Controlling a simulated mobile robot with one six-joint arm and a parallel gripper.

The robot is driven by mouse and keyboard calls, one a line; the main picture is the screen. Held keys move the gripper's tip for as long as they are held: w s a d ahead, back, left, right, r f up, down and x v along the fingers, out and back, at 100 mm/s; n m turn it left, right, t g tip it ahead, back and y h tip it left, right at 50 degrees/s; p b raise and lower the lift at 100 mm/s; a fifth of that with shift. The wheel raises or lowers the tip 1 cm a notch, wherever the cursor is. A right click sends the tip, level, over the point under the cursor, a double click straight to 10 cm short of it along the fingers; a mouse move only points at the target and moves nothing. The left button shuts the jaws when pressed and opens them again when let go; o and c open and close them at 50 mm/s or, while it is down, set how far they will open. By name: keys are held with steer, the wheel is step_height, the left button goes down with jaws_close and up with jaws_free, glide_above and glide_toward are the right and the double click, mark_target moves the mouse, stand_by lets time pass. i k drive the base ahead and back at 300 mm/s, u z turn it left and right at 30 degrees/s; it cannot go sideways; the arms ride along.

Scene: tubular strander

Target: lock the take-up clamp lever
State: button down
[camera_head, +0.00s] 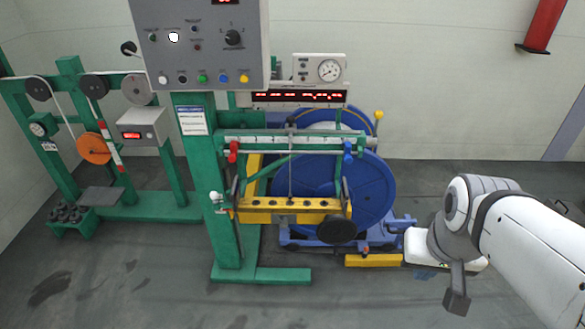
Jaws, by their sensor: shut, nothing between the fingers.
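The take-up shows as a large blue reel (372,190) behind a green frame (232,215) with a yellow crossbar (290,204). A red handle (233,150) and a blue handle (347,150) hang from the horizontal bar above it. A small yellow knob (379,115) stands at the reel's upper right. I cannot tell which of these is the clamp lever, nor its position. My gripper (457,301) is shut and empty, low at the right, pointing down over the floor and apart from the machine.
A grey control panel (205,45) with buttons and a dial stands at upper centre. A gauge box (319,69) sits behind. Pulleys and an orange spool (94,148) are on green frames at left. A yellow floor block (373,260) lies left of my arm. The front floor is clear.

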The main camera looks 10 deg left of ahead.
mark_target(283, 221)
steer(key=u, duration=0.85)
steer(key=i, duration=1.75)
steer(key=u, duration=0.05)
steer(key=k, duration=0.5)
steer(key=z, duration=0.85)
steer(key=k, duration=0.9)
